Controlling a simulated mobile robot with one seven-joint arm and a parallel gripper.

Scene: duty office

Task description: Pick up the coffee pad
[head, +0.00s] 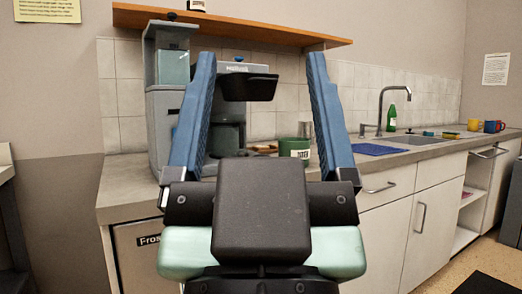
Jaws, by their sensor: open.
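My gripper (260,62) is in the middle of the head view, its two blue fingers spread wide and pointing up and away toward the counter. It is empty. Between the fingers, farther off, stands a grey coffee machine (166,103) with a clear tank and a black spout part. A small brownish item (263,148) lies on the counter between the machine and a green tin or mug (295,148) with a white label. It may be the coffee pad, but it is too small to tell. My gripper hides part of the counter and the machine.
The counter (420,150) runs right to a sink with a tap (387,102), a green bottle (391,118), a blue cloth (377,149), sponges and mugs (475,125). A wooden shelf (230,22) hangs above. White cabinets (402,215) fill the space below.

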